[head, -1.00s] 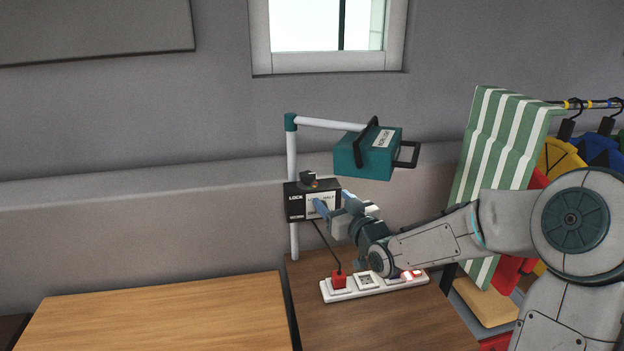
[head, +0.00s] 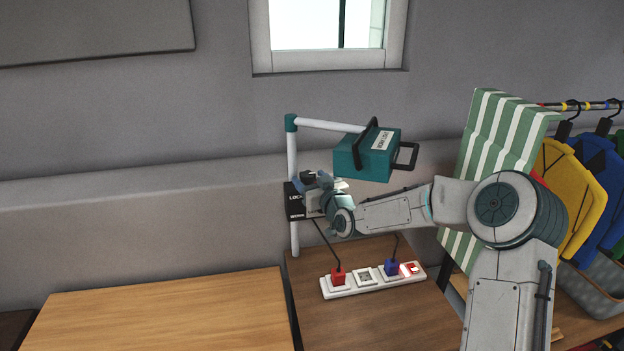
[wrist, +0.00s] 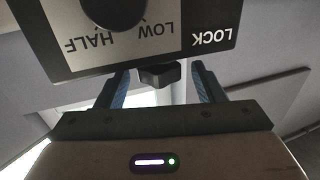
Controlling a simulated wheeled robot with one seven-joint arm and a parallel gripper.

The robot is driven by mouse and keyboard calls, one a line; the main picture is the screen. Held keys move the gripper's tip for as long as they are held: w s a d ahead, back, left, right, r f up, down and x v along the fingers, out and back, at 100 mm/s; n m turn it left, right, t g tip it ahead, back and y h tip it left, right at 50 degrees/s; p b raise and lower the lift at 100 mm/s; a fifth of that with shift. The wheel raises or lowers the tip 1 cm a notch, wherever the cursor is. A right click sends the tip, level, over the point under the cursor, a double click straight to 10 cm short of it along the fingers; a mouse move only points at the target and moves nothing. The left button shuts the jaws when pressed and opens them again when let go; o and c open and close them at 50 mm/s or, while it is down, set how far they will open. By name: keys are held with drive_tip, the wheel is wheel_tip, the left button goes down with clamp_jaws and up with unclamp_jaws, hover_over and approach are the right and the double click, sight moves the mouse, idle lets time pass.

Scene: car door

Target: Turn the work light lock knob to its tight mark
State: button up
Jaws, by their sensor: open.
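The lock box (head: 294,203) is a dark control box on a white pole, below the teal work light (head: 366,153). In the wrist view the box (wrist: 215,15) appears upside down, with LOCK, LOW and HALF lettering and a round dark dial (wrist: 113,8) on its face. A black lobed knob (wrist: 160,75) sits at the box's top edge; the knob also shows in the head view (head: 308,175). My gripper (wrist: 161,84) is open, with one blue finger on each side of the knob. Contact cannot be told. No tight mark is readable.
A white power strip (head: 340,291) with red and blue plugs lies on the brown table (head: 385,325) below. A wooden table (head: 160,310) stands at left. Striped cloth (head: 497,150) and hanging clothes (head: 565,190) are at right.

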drive_tip(key=c, duration=1)
drive_tip(key=shift+o, duration=0.2)
